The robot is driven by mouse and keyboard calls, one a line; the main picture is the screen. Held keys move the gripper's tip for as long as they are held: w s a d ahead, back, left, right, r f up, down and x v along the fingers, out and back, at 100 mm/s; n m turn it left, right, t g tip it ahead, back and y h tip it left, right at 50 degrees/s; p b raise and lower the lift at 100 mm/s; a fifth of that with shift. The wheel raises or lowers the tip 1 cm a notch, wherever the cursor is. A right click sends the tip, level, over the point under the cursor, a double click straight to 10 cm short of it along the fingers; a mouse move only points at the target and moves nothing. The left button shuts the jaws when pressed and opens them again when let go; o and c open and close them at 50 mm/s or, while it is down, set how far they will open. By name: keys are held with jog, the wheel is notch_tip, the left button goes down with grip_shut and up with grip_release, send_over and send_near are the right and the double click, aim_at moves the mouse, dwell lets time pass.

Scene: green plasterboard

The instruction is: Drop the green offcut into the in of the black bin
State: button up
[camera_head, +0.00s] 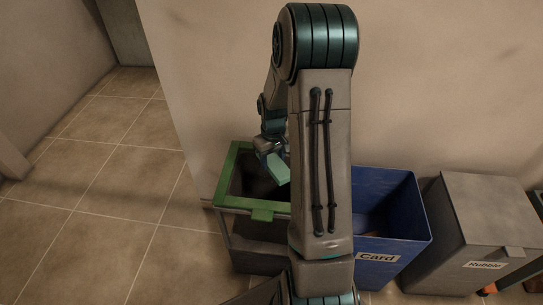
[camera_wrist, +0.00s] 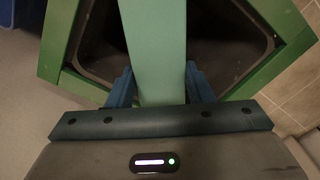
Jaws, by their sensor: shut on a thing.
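My gripper (camera_wrist: 160,92) is shut on the green offcut (camera_wrist: 152,45), a flat pale green strip that points away from the jaws. In the head view the offcut (camera_head: 278,168) is over the opening of the black bin, tilted, with my arm hiding part of the scene to its right. The black bin (camera_head: 247,228) has a green rim and a dark interior. In the wrist view its green rim (camera_wrist: 57,45) frames the dark opening on both sides of the offcut. The bin's floor is too dark to make out.
A blue bin (camera_head: 405,215) labelled Card stands to the right, partly behind my arm. A grey lidded bin (camera_head: 480,220) labelled Rubble is further right. A wall rises close behind the bins. The tiled floor (camera_head: 110,210) at left is clear.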

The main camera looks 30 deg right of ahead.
aim_at(273, 169)
notch_tip(273, 169, down, 5)
jog(key=b, duration=0.3)
jog(key=shift+r, duration=0.1)
jog(key=o, duration=1.1)
notch_tip(273, 169, up, 14)
jog(key=shift+f+p, duration=0.1)
jog(key=shift+p, duration=1.15)
